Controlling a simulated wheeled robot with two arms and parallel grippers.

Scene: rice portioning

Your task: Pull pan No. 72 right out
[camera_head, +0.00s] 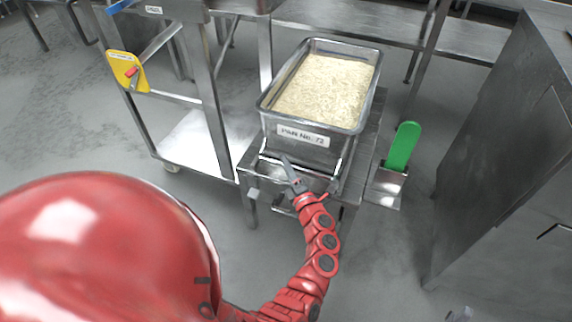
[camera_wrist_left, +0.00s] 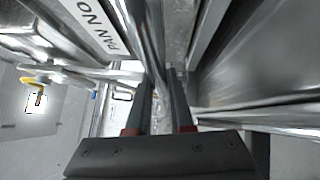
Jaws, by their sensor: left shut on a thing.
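Pan No. 72 (camera_head: 302,148) is a deep metal pan full of pale rice (camera_head: 325,88), with a white "PAN No. 72" label on its front. It sits on a small metal stand (camera_head: 371,140). My left gripper (camera_head: 289,172) is at the pan's lower front, below the label, shut on the pan's front handle bar (camera_head: 318,172). In the left wrist view the fingers of my left gripper (camera_wrist_left: 158,85) close around a shiny metal bar, with the pan's label (camera_wrist_left: 97,22) at upper left. Whether the pan has shifted on the stand cannot be told. My right gripper is not in view.
A metal cart (camera_head: 205,85) stands close at the pan's left, with a yellow tag (camera_head: 128,71) on it. A green-handled tool (camera_head: 402,147) hangs at the stand's right. A tall metal cabinet (camera_head: 510,150) is at right. Floor in front of the stand is clear.

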